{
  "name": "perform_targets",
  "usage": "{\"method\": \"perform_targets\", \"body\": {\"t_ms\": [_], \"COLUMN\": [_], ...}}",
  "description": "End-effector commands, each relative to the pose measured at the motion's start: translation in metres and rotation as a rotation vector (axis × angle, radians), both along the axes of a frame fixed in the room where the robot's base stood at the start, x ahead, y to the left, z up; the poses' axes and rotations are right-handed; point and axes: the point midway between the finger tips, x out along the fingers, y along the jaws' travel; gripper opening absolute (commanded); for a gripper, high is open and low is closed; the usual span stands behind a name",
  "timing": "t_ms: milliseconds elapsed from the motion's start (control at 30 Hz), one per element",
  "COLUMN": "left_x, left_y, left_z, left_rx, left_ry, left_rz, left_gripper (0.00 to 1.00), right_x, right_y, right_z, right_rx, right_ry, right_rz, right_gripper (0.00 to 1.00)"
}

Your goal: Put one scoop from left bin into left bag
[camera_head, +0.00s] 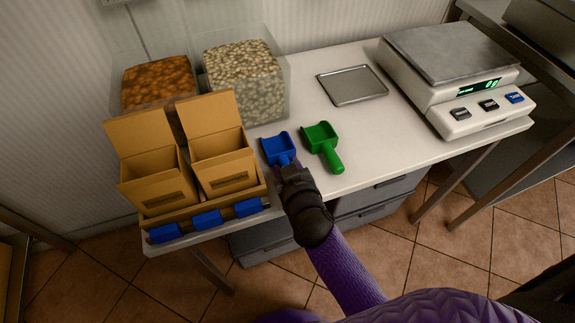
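The left bin (115,97) is clear and holds orange-brown pieces at the back left of the table. The left bag (153,188) is a brown, open-topped paper bag in front of it, with its back flap up. A blue scoop (278,147) lies on the table right of the bags, its pan facing away from me. My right gripper (287,169) is at the handle end of the blue scoop and hides most of that handle. Whether the fingers are closed on it cannot be told. My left gripper is out of view.
A second bin (283,93) holds pale pieces, with the right bag (223,168) before it. Both bags stand in a wooden holder (262,190) with blue blocks. A green scoop (322,143), metal tray (352,86) and scale (452,105) are to the right.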

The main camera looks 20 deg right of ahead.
Motion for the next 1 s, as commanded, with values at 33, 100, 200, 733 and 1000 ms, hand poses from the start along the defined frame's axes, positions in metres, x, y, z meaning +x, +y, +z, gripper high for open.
{"method": "perform_targets", "body": {"t_ms": [33,100,200,733,1000], "left_x": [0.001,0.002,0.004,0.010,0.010], "left_y": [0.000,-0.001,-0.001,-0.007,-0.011], "left_z": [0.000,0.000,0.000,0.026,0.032], "left_rx": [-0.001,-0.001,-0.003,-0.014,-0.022], "left_ry": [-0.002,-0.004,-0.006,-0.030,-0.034], "left_rz": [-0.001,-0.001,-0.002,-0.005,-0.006], "left_gripper": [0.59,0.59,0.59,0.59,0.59], "right_x": [0.000,0.000,0.000,-0.064,-0.092], "right_y": [0.000,0.000,0.000,0.003,0.004], "right_z": [0.000,0.000,0.000,0.029,0.038], "right_rx": [0.000,0.000,0.000,0.001,0.000], "right_ry": [0.000,0.000,0.000,0.003,0.000], "right_rz": [0.000,0.000,0.000,-0.001,0.000], "right_gripper": [0.59,0.74,0.77,0.77,0.77]}}
